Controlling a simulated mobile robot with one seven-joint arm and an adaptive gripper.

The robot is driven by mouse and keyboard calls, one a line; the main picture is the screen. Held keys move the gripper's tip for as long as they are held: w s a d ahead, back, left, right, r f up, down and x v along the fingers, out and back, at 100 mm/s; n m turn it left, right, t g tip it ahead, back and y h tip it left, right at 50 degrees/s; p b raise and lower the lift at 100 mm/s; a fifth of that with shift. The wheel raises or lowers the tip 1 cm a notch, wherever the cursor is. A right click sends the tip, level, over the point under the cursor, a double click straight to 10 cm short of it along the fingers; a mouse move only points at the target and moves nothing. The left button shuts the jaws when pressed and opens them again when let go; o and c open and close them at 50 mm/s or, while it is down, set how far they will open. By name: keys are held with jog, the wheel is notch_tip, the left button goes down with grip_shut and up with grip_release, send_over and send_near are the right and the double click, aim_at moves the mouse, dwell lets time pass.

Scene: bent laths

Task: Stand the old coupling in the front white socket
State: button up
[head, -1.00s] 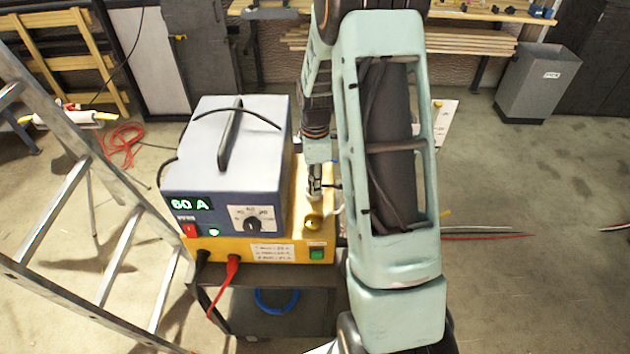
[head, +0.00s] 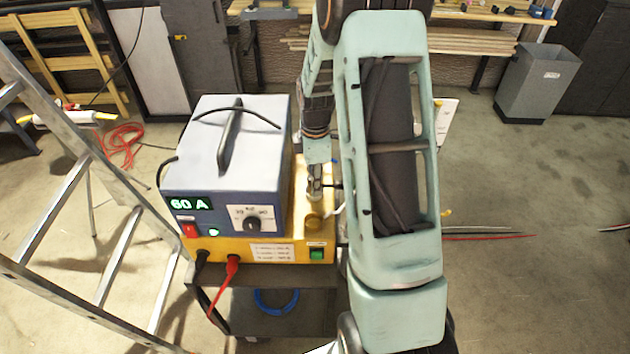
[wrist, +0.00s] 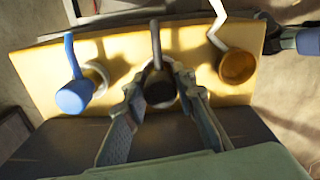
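A yellow-brown coupling (wrist: 238,66) stands at right, nearest the head camera (head: 313,222). In the head view my gripper (head: 315,188) is behind it, its fingertips small.
A blue-grey power unit (head: 228,165) stands close left of my gripper on the yellow housing. A white bent stem (wrist: 217,22) rises from the yellow-brown coupling. A ladder (head: 75,190) stands at left. Floor at right is mostly open, with a grey bin (head: 537,85) behind.

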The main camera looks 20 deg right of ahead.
jog(key=o, duration=0.4)
jog(key=shift+o, duration=0.2)
